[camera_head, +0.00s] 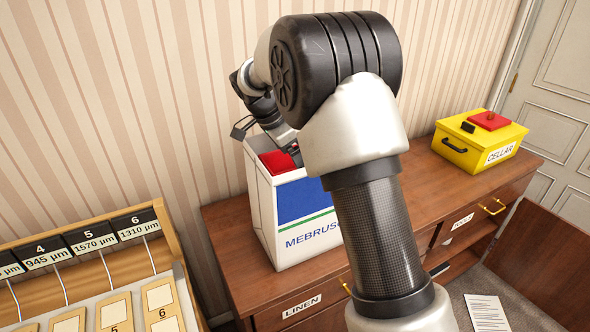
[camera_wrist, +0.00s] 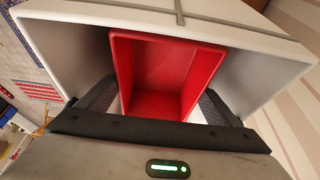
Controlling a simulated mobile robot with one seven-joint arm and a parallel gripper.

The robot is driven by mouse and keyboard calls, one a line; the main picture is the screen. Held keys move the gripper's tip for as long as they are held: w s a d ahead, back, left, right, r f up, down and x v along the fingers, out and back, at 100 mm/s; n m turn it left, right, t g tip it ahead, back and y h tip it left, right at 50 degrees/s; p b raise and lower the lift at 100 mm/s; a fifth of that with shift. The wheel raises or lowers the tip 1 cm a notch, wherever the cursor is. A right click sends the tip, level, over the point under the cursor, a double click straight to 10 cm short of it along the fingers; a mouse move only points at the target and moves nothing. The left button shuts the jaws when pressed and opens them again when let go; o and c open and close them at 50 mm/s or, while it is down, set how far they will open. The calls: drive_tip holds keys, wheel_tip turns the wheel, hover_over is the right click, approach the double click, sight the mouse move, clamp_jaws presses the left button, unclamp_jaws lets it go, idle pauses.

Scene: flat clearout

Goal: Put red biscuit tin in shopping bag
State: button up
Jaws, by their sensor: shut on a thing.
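The red biscuit tin (camera_head: 276,162) is at the mouth of the white shopping bag (camera_head: 262,215), with its upper part showing inside the rim. In the wrist view the tin (camera_wrist: 165,75) is an open red box between my two fingers, surrounded by the bag's pale walls (camera_wrist: 262,75). My gripper (camera_wrist: 160,105) is shut on the tin, with one dark finger on each side. The bag stands upright on the wooden dresser and has a blue panel and a green stripe. The tin's underside is hidden, so I cannot tell whether it touches the bag's bottom.
The brown dresser (camera_head: 400,222) carries the bag. A yellow box labelled CELLAR (camera_head: 478,142), with a red item (camera_head: 489,120) on its lid, stands at the right. A numbered rack (camera_head: 95,265) is at the left. The dresser top between bag and yellow box is partly hidden by my arm.

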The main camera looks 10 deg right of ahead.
drive_tip(key=shift+f, duration=1.05)
drive_tip(key=shift+f, duration=0.2)
drive_tip(key=o, duration=1.5)
drive_tip(key=shift+r, duration=0.25)
drive_tip(key=v, duration=1.2)
drive_tip(key=shift+d, duration=0.1)
